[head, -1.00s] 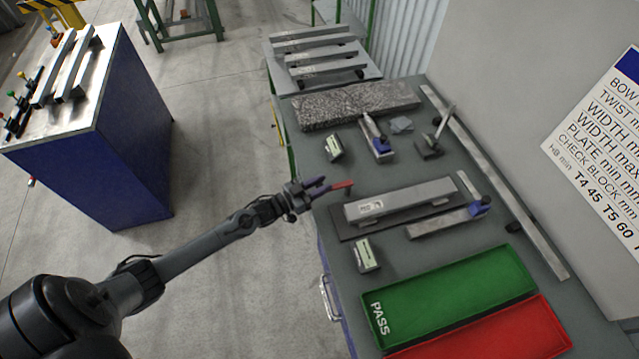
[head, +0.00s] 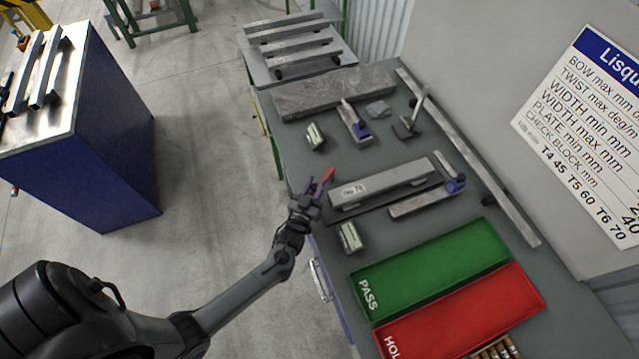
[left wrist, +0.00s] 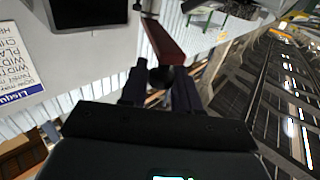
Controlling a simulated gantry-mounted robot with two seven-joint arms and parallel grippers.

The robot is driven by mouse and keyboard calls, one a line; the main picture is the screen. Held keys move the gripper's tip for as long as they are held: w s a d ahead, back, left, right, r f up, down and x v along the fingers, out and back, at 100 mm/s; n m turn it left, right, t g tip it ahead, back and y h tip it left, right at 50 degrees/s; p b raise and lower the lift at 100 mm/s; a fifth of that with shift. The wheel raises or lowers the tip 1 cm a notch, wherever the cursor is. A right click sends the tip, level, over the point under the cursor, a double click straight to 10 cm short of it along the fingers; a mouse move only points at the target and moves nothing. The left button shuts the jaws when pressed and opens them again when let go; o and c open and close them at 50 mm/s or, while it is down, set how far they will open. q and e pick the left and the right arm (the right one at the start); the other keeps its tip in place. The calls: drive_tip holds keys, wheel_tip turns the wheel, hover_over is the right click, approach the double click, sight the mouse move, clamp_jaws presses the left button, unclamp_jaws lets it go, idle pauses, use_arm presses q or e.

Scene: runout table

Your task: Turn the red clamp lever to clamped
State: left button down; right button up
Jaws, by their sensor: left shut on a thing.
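The red clamp lever (head: 327,175) sits at the left end of the grey metal bar (head: 385,185), near the table's left edge. In the head view it slants up and to the right. My left gripper (head: 317,188) is at the lever, its fingers closed about its near end. The left wrist view shows the red lever (left wrist: 166,42) running away from between my two dark fingers (left wrist: 160,88), with a dark rounded end between them. The lever's pivot is hidden in the head view. My right gripper is not in view.
A green PASS tray (head: 430,270) and a red tray (head: 460,315) lie at the table's near end. A small gauge box (head: 350,238) stands just below the bar. A granite slab (head: 330,92) and a bar rack (head: 295,45) are farther back.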

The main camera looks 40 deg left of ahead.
use_arm(q)
drive_tip(key=shift+d+y, duration=0.15)
drive_tip(key=shift+y, duration=0.15)
drive_tip(key=c, duration=0.9)
unclamp_jaws()
drive_tip(key=shift+c, duration=0.2)
drive_tip(key=b+v, duration=0.1)
drive_tip(key=v, duration=0.9)
drive_tip(key=shift+s, duration=0.35)
drive_tip(key=shift+d+r, duration=0.15)
